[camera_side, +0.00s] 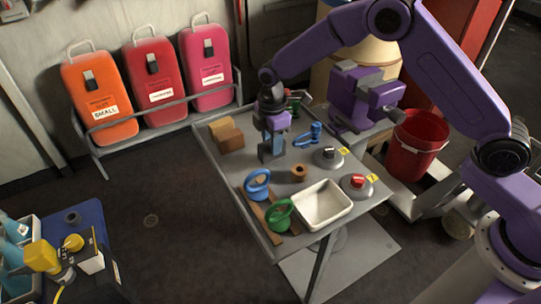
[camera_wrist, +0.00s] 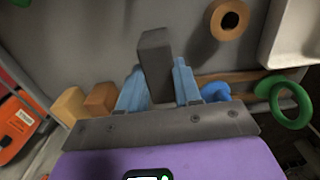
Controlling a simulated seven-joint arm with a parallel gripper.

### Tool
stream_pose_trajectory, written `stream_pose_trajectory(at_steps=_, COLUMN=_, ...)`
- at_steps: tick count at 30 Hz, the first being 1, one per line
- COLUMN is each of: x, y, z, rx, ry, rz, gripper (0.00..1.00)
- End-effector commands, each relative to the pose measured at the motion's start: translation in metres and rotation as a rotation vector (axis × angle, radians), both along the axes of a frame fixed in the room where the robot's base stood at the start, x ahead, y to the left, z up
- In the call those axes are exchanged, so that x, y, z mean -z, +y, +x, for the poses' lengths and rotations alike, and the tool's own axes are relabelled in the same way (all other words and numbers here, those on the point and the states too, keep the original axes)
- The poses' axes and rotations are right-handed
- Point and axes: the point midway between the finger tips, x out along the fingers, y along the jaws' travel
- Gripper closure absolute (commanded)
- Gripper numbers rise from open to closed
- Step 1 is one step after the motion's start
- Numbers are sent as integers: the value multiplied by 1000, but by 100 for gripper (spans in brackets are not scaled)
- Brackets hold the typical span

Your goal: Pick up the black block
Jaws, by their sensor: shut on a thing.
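The black block (camera_wrist: 155,52) is a dark upright bar between the two blue fingers of my gripper (camera_wrist: 157,82) in the wrist view. The fingers are shut on its sides, and its far end sticks out past the fingertips. In the side view my gripper (camera_side: 272,143) points down over the grey table, with the dark block (camera_side: 264,155) low between the fingers, partly hidden by them. I cannot tell whether the block touches the table top.
On the table (camera_side: 232,175) stand brown blocks (camera_side: 230,139) behind left, a brown ring (camera_side: 299,172), a white tray (camera_side: 345,213) at front right, blue (camera_side: 257,190) and green rings (camera_side: 279,218) by wooden strips, and two round buttons, black (camera_side: 328,157) and red (camera_side: 357,185).

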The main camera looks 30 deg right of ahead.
Motion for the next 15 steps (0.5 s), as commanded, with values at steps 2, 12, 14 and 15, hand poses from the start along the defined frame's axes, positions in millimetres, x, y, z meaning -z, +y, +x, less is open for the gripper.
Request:
stream_pose_trajectory(at_steps=2, x=-4, y=0, z=0, rx=0, ry=-1, rz=0, gripper=100)
stream_pose_trajectory(at_steps=12, x=-18, y=0, z=0, rx=0, ry=0, rz=0, gripper=100)
stream_pose_trajectory(at_steps=14, x=-21, y=0, z=0, rx=0, ry=0, rz=0, gripper=100)
stream_pose_trajectory(at_steps=15, x=-22, y=0, z=0, rx=0, ry=0, rz=0, gripper=100)
